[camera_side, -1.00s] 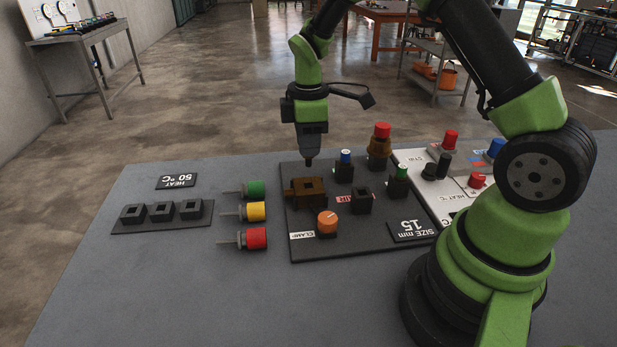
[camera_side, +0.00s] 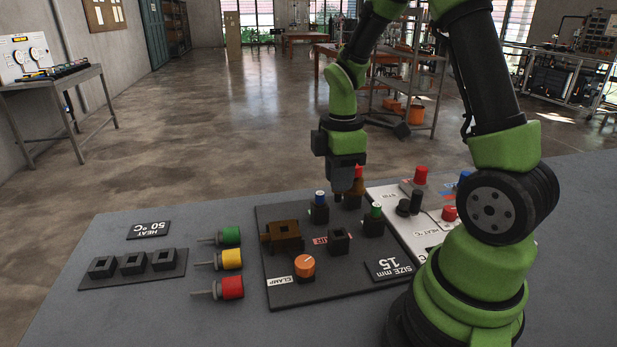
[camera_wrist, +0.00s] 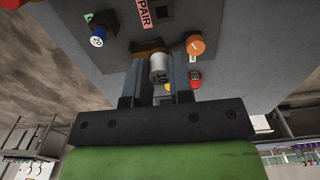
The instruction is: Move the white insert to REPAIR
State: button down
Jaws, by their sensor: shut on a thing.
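The white insert (camera_wrist: 158,70), a pale cylinder with dark marking on its end, sits between the fingers of my gripper (camera_wrist: 160,88) in the wrist view. In the side view my gripper (camera_side: 346,190) is shut, points down and is above the rear of the black board, right of the brown clamp block (camera_side: 285,236). I cannot make out the insert there. The REPAIR label (camera_wrist: 145,12) is partly cut off in the wrist view, beside a black square socket (camera_wrist: 164,10). That socket (camera_side: 339,243) looks empty in the side view.
An orange CLAMP knob (camera_side: 305,265) is at the front. Green, yellow and red pieces (camera_side: 231,258) lie left of the board.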

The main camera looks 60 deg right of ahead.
jog(key=shift+s+f, duration=0.15)
jog(key=shift+s, duration=0.2)
jog(key=shift+f, duration=0.3)
send_over(338, 239)
jog(key=d, duration=0.2)
jog(key=shift+w+a+f, duration=0.1)
jog(key=shift+w+f, duration=0.1)
jog(key=shift+f, duration=1.45)
jog(key=shift+w+a+f, duration=0.1)
jog(key=shift+w+f, duration=0.05)
jog(key=shift+f, duration=1.45)
jog(key=shift+r, duration=0.1)
jog(key=shift+f, duration=1)
jog(key=c, duration=0.9)
grip_release()
jog(key=shift+c, duration=0.2)
